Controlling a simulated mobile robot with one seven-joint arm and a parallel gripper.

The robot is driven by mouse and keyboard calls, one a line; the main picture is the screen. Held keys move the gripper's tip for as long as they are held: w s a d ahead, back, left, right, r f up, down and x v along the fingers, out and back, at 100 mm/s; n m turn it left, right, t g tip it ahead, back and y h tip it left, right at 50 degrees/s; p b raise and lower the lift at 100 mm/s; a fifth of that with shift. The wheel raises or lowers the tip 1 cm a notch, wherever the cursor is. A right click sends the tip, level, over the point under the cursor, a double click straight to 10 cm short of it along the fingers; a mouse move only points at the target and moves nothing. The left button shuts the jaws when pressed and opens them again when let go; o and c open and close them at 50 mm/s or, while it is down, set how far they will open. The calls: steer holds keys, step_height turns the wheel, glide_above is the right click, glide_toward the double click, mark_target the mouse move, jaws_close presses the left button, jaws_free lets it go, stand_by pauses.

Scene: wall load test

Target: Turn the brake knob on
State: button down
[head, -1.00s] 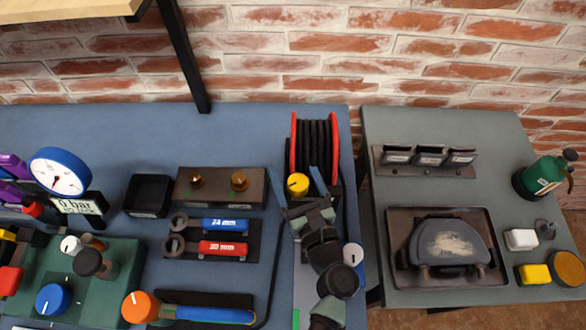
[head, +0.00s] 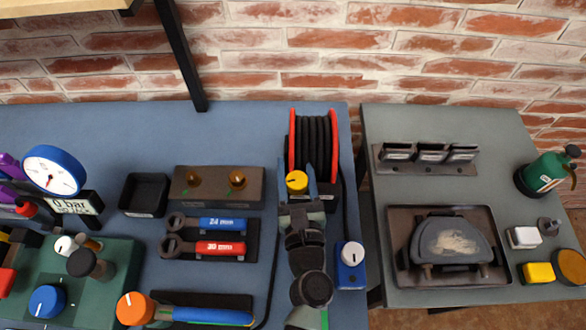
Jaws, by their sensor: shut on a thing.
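A yellow knob (head: 297,182) with a small dark mark sits at the front of the black hose reel (head: 314,146), which has red side discs. I take it to be the brake knob; no label on it is readable. My gripper (head: 297,179) reaches it from the front, one blue finger on each side, and is shut on the knob. My wrist and arm hide the bench just in front of the reel.
A blue box with a white knob (head: 351,254) stands close to the right of my arm, with a cable behind it. Wrenches (head: 222,224) lie on a dark holder to the left. A gap separates this bench from the grey right-hand table (head: 375,180).

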steer(key=shift+h, duration=0.3)
steer(key=shift+d, duration=0.1)
steer(key=shift+c, duration=1.5)
jaws_free()
steer(key=s+d+b, duration=0.1)
steer(key=s+b, duration=0.1)
steer(key=s, duration=1.1)
